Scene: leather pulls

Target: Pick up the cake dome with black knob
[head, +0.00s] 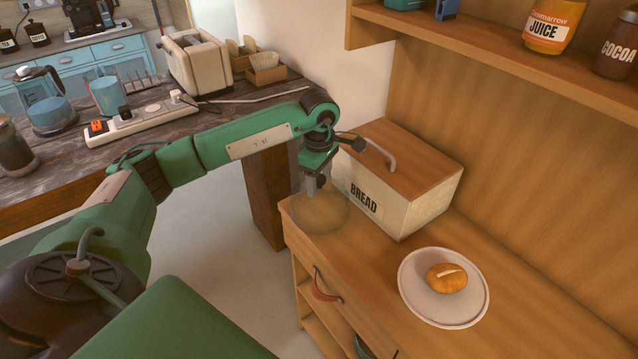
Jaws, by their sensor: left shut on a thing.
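The cake dome (321,214) is a see-through, faintly grey cover near the left corner of the wooden counter (375,262), in front of the bread box. Its black knob (322,181) shows at the top, between the fingers. My left gripper (318,184) points down from above and is shut on the knob. I cannot tell whether the dome's rim touches the counter or hangs just above it. A plate (412,299) with a bread roll (447,278) on it stands uncovered to the right. My right gripper is out of view.
The bread box (425,205) with a bent handle stands close behind the dome. A shelf (460,50) with jars hangs above. A drawer with a leather pull (325,287) is below the counter's front edge. A toaster (199,66) stands on the dark table at left.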

